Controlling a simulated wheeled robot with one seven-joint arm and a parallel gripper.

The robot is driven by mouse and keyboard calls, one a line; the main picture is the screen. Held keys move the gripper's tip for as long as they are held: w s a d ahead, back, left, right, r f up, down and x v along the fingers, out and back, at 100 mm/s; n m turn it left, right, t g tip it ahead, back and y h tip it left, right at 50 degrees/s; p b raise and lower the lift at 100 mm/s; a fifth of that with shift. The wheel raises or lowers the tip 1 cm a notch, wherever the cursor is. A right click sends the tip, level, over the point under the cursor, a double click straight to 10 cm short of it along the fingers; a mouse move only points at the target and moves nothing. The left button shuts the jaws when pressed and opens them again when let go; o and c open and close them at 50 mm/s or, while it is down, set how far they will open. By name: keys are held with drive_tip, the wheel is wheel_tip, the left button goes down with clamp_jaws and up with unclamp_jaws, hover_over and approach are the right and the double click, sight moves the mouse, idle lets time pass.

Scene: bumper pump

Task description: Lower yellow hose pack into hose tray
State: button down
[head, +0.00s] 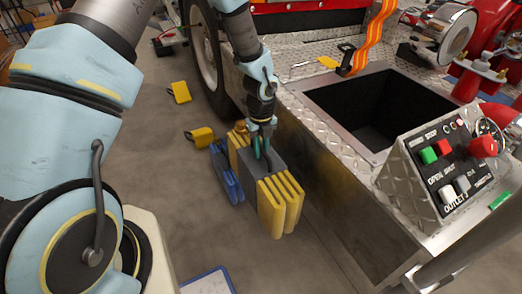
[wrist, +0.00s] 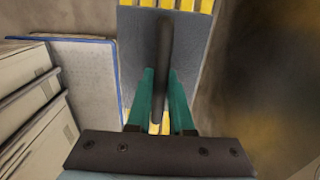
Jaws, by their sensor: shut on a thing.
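The yellow hose pack (head: 279,204) is a bundle of folded yellow hose with a dark grey wrap and a dark handle. My gripper (head: 262,150) is shut on that handle from above. In the wrist view, the handle stands between the teal fingers (wrist: 162,78), with the grey wrap (wrist: 192,42) and yellow folds beyond. The pack hangs upright outside the truck's metal bumper, left of the hose tray. The hose tray (head: 375,108) is the open, dark rectangular well in the bumper top. It looks empty, though its floor is in shadow.
A blue pack (head: 226,172) is just left of the yellow pack. Two small yellow items (head: 180,92) lie on the floor. A control box (head: 440,160) stands at the tray's near right, and an orange strap (head: 372,38) lies behind it. A blue-edged board (wrist: 82,78) is below.

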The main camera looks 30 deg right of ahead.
wheel_tip(320, 180, up, 14)
drive_tip(key=p, duration=1.1)
drive_tip(key=shift+r, duration=0.15)
wheel_tip(320, 180, up, 16)
drive_tip(key=p, duration=1)
wheel_tip(320, 180, up, 7)
